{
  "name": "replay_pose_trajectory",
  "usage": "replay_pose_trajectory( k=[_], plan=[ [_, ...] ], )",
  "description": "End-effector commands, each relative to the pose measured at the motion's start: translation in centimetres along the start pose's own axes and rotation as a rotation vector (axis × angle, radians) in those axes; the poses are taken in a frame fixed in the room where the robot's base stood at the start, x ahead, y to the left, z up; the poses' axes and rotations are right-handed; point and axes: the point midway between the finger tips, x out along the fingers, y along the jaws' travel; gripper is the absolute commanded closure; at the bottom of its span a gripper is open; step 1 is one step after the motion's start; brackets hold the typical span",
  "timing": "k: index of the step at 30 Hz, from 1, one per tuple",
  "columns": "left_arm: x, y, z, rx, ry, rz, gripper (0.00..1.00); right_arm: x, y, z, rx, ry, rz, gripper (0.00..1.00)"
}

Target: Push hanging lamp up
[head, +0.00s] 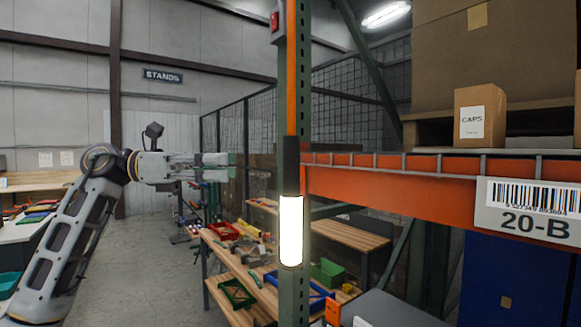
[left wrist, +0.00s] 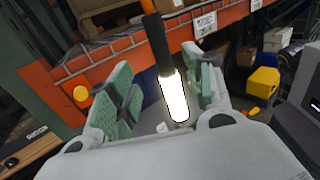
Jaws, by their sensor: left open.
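The hanging lamp has a black upper body and a brightly glowing white tube (head: 291,230). It hangs upright on an orange cord in front of the green rack post (head: 305,90). My left gripper (head: 228,166) is open and empty, held level left of the lamp, at the height of its black part. A gap shows between fingertips and lamp. In the left wrist view the lamp (left wrist: 174,95) appears tilted, framed between the green finger pads of my left gripper (left wrist: 160,88), apparently beyond them. No contact is visible. My right gripper is not in view.
An orange rack beam (head: 400,185) with label 20-B (head: 535,210) runs right of the lamp. A carton (head: 480,115) stands above it. Behind are a workbench (head: 230,265) with bins and a mesh fence (head: 345,95). Open floor lies at the left.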

Motion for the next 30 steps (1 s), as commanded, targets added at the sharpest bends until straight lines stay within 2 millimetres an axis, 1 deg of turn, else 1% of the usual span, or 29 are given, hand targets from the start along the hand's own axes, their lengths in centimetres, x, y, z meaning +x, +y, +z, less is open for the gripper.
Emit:
replay_pose_trajectory(
  k=[8,14,20,30],
  plan=[
    [0.1,0.0,0.0,-0.002,-0.002,0.000,0.49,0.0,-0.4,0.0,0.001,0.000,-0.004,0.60],
    [0.9,0.0,0.1,-0.003,-0.003,-0.001,0.49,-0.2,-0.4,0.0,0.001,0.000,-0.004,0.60],
    [2.9,0.0,0.1,-0.002,-0.002,-0.002,0.49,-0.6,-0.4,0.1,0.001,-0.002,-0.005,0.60],
    [7.4,0.0,0.2,-0.003,-0.003,-0.002,0.49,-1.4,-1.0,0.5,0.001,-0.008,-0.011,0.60]
  ],
)
